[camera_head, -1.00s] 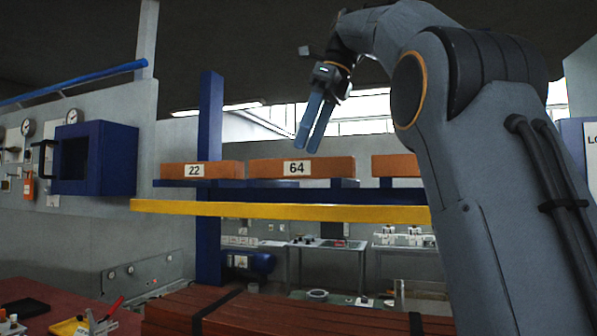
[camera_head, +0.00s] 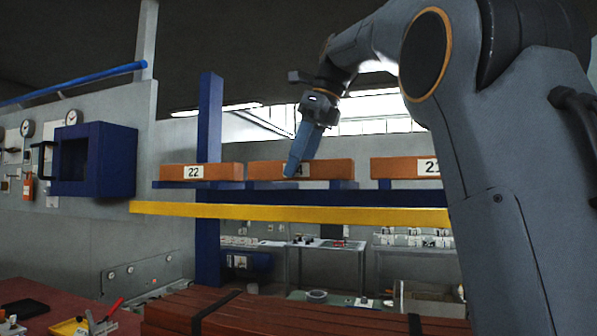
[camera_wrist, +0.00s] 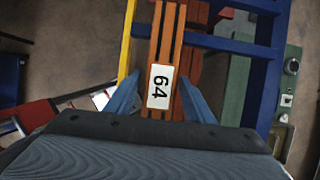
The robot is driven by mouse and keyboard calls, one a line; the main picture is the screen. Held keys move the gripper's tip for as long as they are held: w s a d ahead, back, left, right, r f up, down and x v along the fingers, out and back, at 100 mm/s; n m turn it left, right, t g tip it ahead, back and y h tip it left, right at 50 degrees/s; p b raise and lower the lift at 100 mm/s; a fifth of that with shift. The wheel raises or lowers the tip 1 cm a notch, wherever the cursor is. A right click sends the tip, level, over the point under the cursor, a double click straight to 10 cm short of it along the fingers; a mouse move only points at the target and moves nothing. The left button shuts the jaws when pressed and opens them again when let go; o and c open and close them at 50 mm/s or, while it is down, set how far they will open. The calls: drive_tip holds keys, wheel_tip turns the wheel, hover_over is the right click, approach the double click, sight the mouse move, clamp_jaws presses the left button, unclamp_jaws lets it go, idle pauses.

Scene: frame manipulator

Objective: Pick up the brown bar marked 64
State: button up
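The brown bar marked 64 (camera_head: 335,169) lies on the blue rack, between two similar bars. My gripper (camera_head: 291,172) points down at its left part, and the blue fingers cover most of its label in the head view. In the wrist view the bar (camera_wrist: 157,35) runs up the picture with its white 64 label facing me. My gripper (camera_wrist: 159,80) is open there, with one finger on each side of the bar. A gap to the fingers seems to show, but I cannot tell how far down they reach.
A bar marked 22 (camera_head: 228,170) lies left on the rack, and another bar (camera_head: 393,167) with a partly hidden label lies right. A yellow beam (camera_head: 290,211) runs along the rack's front. A blue post (camera_head: 209,120) stands behind bar 22. Strapped brown planks (camera_head: 270,312) lie below.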

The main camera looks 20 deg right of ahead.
drive_tip(key=c, duration=1)
drive_tip(key=shift+r, duration=0.15)
